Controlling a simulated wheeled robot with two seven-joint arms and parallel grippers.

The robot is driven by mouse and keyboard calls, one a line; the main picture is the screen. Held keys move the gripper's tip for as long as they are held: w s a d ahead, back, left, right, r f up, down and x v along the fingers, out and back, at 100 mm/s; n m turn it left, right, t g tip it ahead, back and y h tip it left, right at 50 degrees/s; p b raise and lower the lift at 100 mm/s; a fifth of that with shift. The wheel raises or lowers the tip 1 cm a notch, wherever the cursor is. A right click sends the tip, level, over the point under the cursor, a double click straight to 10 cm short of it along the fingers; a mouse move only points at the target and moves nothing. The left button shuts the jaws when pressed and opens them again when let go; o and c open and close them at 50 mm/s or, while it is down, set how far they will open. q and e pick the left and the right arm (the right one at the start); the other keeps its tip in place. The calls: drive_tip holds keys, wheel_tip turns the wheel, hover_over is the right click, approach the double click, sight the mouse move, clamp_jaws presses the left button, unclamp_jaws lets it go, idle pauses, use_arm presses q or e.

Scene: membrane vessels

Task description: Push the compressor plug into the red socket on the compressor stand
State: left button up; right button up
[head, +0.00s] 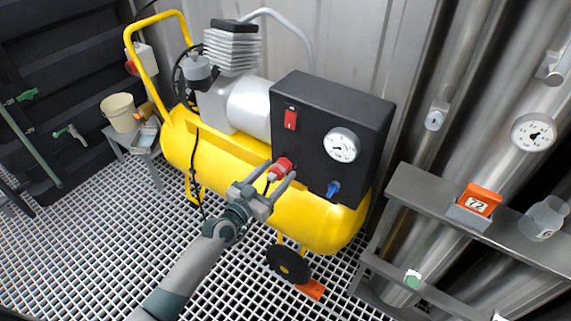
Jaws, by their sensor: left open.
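A yellow compressor (185,150) stands on the grating with a black control box (315,125) on its right end. A round red part (283,164) sits at the lower left corner of the box face; I cannot tell if it is a knob, a plug or a socket. My left gripper (280,176) is open, its fingers pointing at this red part, with its base partly between or just beyond them. I cannot tell if they touch. A small white box with a red part (131,67) is behind the yellow handle at upper left. My right gripper does not show.
The box carries a red switch (290,119), a gauge (342,145) and a blue valve (333,189). A black cable (194,170) hangs over the tank. A grey shelf (425,200) with an orange-topped block (480,200) stands right. The grating (110,230) at left is clear.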

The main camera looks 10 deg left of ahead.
sight(270, 181)
use_arm(q)
drive_tip(key=shift+w+d, duration=0.2)
drive_tip(key=shift+w, duration=0.35)
idle(0.9)
drive_tip(key=shift+c, duration=0.6)
drive_tip(key=c, duration=1.3)
drive_tip(key=shift+s, duration=0.1)
drive_tip(key=shift+p+v, duration=0.9)
drive_tip(key=shift+v, duration=2)
